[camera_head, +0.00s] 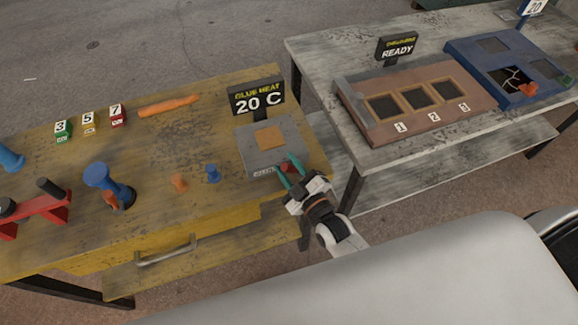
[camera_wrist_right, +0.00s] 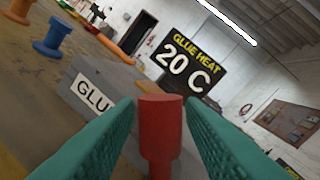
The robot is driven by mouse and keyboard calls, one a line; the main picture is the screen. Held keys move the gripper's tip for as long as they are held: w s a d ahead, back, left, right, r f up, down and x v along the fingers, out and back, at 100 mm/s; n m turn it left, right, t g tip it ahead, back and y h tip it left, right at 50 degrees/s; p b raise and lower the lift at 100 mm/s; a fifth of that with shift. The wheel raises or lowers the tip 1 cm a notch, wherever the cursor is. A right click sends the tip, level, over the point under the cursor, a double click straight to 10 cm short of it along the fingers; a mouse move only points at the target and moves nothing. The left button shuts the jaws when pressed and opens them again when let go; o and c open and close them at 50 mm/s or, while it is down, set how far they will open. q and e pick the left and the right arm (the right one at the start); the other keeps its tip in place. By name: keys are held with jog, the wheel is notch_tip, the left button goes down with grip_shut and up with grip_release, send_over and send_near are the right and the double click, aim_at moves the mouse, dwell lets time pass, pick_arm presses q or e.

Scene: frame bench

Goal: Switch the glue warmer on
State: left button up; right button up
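The glue warmer (camera_head: 257,155) is a grey box with an orange-brown square on top, at the right end of the yellow bench. A sign (camera_head: 257,98) behind it reads "GLUE HEAT 20 C". A red knob (camera_head: 288,167) is at its front right corner; in the right wrist view the red knob (camera_wrist_right: 161,125) stands between the teal fingers. My right gripper (camera_head: 286,166) is open around the knob, with the fingers close to its sides; contact is hard to tell. My left gripper is not in view.
Blue (camera_head: 213,173) and orange (camera_head: 179,182) pegs stand left of the warmer. Numbered blocks (camera_head: 89,122), an orange rod (camera_head: 168,106) and a blue spool (camera_head: 108,182) are farther left. A grey bench (camera_head: 322,62) at right holds a numbered tray (camera_head: 365,124) and "READY" sign (camera_head: 397,48).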

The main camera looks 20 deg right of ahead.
grip_shut()
jog(key=shift+d+r+m+t, duration=0.15)
jog(key=shift+d+m+t, duration=0.1)
jog(key=shift+m, duration=0.45)
jog(key=shift+d+r+m+t, duration=0.1)
jog(key=shift+d+m+t, duration=0.1)
jog(key=shift+m, duration=0.5)
jog(key=m, duration=0.1)
jog(key=d+m, duration=0.1)
jog(key=shift+r+m, duration=0.2)
jog(key=shift+m, duration=0.2)
jog(key=d+m, duration=0.1)
jog(key=m, duration=0.1)
jog(key=d+m+t+h+b, duration=0.1)
jog(key=m, duration=0.2)
jog(key=shift+d+f+m+t+h+b, duration=0.1)
jog(key=shift+d+m+h+b, duration=0.15)
jog(key=shift+m, duration=0.65)
jog(key=shift+d+f+m+t+h+b, duration=0.15)
jog(key=shift+d+m+b, duration=0.15)
jog(key=shift+m, duration=0.6)
jog(key=shift+d+f+m+t+h+b, duration=0.1)
jog(key=shift+d+m+h+b, duration=0.15)
jog(key=shift+m, duration=0.65)
jog(key=shift+w+d, duration=0.1)
